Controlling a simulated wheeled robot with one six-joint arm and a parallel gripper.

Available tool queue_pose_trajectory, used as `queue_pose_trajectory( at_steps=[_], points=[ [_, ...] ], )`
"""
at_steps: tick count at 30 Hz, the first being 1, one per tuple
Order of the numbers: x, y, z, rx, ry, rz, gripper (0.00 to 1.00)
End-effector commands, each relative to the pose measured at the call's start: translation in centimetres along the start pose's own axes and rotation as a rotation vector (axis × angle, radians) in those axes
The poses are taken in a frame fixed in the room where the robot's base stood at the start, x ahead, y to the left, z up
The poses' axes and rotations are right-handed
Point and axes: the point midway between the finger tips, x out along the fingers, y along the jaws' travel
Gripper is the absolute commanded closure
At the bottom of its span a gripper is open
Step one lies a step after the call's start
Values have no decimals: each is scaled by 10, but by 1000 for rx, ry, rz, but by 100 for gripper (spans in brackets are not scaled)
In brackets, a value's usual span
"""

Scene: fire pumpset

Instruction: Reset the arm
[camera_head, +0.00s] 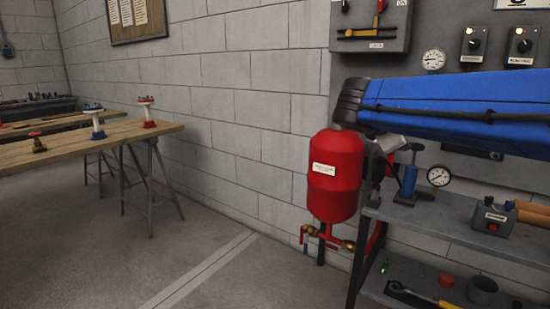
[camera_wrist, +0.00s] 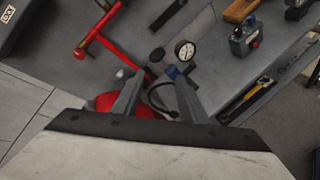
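My blue arm (camera_head: 455,98) reaches in from the right of the head view, in front of the wall and above the grey shelf. In the wrist view my gripper (camera_wrist: 161,90) points down toward the shelf area, its two grey fingers apart. A black hose shows between and beyond the fingers, and I see nothing held.
The grey shelf (camera_head: 455,228) holds a blue hand pump (camera_head: 409,181), a gauge (camera_head: 438,177) and a grey button box (camera_head: 494,218). Red piping with brass valves (camera_head: 330,238) hangs under the tank. A wooden table (camera_head: 75,146) stands left; the floor between is clear.

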Motion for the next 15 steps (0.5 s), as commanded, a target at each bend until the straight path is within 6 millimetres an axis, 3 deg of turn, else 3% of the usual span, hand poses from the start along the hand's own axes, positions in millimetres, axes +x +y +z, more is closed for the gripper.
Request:
queue_pose_trajectory(
  at_steps=[1,6,15],
  points=[
    [2,-32,5,82,34,-53,61],
    [-2,-132,-2,381,145,-242,61],
    [-40,-285,-39,952,263,-593,61]
  ],
)
